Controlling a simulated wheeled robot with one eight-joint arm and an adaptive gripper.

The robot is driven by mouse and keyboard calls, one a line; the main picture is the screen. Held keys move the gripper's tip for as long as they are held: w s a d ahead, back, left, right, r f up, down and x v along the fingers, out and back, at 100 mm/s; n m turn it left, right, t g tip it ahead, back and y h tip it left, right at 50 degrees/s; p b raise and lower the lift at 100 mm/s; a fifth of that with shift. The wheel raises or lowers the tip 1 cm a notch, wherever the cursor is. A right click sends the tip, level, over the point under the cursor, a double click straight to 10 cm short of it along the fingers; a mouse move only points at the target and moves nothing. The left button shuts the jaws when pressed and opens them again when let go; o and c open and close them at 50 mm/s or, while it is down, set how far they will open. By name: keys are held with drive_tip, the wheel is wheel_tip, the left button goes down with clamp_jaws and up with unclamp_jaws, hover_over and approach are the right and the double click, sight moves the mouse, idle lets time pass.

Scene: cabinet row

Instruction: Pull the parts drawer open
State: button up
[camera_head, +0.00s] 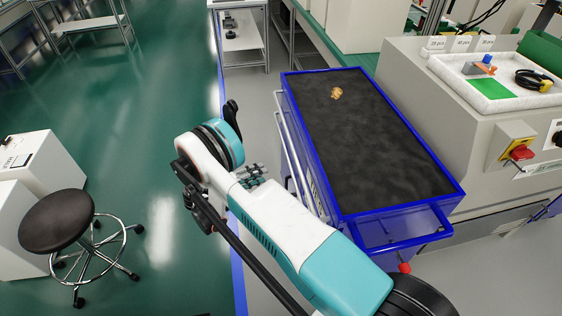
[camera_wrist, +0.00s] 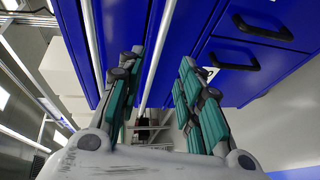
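A blue cabinet (camera_head: 345,218) with a black top stands right of my arm in the head view. In the wrist view, its blue drawer fronts carry black handles, an upper one (camera_wrist: 262,28) and a lower one (camera_wrist: 234,58), both right of my gripper. No drawer looks pulled out there. I cannot tell which one is the parts drawer. My gripper (camera_wrist: 162,62) is open, its two teal-padded fingers apart, with the blue front behind them. A pale bar (camera_wrist: 156,55) runs between the fingers in the picture; contact cannot be judged. In the head view my gripper (camera_head: 254,175) is beside the cabinet's left side, partly hidden.
A small orange-yellow object (camera_head: 336,93) lies on the cabinet top. A grey machine (camera_head: 410,75) with a red switch stands to the right. A dark round stool (camera_head: 56,220) is at the left. The green floor between stool and cabinet is clear.

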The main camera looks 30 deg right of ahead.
drive_tip(key=b+x, duration=0.2)
drive_tip(key=x, duration=1.2)
drive_tip(key=shift+a, duration=0.1)
clamp_jaws()
